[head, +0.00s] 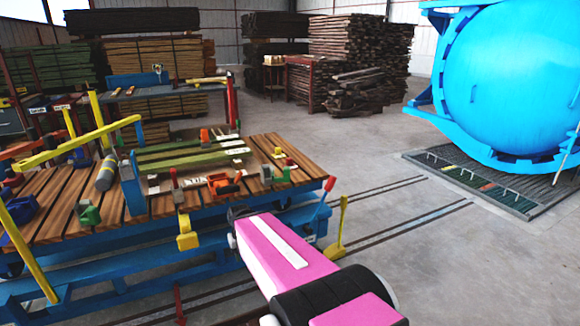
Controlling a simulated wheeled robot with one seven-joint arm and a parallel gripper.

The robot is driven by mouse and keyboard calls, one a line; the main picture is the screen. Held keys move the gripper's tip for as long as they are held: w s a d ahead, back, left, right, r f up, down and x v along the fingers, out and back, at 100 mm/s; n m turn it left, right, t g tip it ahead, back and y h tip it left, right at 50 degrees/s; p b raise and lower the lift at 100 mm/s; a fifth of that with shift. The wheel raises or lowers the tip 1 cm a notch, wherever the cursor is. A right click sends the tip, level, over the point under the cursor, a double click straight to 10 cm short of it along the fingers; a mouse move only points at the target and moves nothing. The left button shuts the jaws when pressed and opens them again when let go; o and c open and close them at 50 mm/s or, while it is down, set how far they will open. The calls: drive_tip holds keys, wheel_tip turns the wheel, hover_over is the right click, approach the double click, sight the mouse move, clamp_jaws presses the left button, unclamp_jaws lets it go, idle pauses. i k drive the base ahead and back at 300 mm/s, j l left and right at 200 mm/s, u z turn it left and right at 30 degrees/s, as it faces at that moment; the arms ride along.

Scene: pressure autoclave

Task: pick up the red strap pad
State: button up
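Several small red pieces are on the slatted wooden top of the blue cart (225,262). A red-orange piece (222,184) lies near the front edge, beside a light block. A red upright piece (176,184) stands left of it, and another red piece (204,136) is at the back. I cannot tell which is the red strap pad. My pink arm reaches from the lower right toward the cart's near right corner. My gripper cannot be made out; the far end of the arm is hidden behind its own pink link.
A yellow lever stands at the cart's left, with a grey cylinder (105,173) near it. A red-handled lever (325,192) rises at the right corner. A large blue vessel (515,80) is at the right. The concrete floor between is clear, with rails along it.

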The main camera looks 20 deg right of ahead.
sight(289, 161)
drive_tip(key=l, duration=1)
drive_tip(key=i+l, duration=0.1)
drive_tip(key=l, duration=0.9)
